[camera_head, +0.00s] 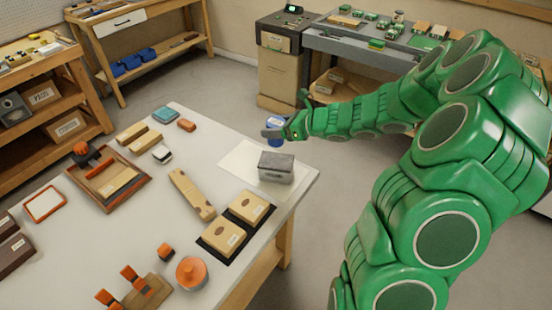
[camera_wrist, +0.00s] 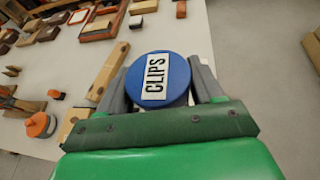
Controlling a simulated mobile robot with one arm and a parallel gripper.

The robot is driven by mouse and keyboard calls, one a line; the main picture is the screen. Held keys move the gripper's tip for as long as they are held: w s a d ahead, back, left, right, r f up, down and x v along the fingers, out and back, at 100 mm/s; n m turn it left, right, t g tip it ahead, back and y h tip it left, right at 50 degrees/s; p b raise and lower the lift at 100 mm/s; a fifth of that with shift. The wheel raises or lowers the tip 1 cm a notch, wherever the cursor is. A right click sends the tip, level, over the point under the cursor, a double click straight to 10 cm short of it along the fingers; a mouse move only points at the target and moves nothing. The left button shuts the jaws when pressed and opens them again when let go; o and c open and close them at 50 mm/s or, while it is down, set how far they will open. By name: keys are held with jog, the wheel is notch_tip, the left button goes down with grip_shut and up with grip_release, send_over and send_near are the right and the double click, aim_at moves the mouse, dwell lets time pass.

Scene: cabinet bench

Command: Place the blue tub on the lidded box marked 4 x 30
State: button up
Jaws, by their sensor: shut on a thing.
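The blue tub (camera_head: 275,125) is between the fingers of my gripper (camera_head: 280,131), held above the far right part of the table. In the wrist view its round blue lid (camera_wrist: 180,65) faces the camera with a white CLIPS label, and my gripper (camera_wrist: 160,80) has a grey finger on either side of it. Two tan lidded boxes sit on dark mats near the table's right edge: a farther one (camera_head: 249,207) and a nearer one (camera_head: 223,237). Their markings are too small to read, so I cannot tell which is 4 x 30.
A grey box (camera_head: 276,168) stands on a white sheet (camera_head: 237,160) just below the tub in the picture. A long wooden piece (camera_head: 192,194) lies left of the lidded boxes. An orange round container (camera_head: 191,274) stands nearer. A wooden tray (camera_head: 108,181) is farther left.

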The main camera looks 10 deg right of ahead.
jog(key=shift+f, duration=3.95)
jog(key=shift+f, duration=0.1)
jog(key=o, duration=1.1)
jog(key=shift+o, duration=0.2)
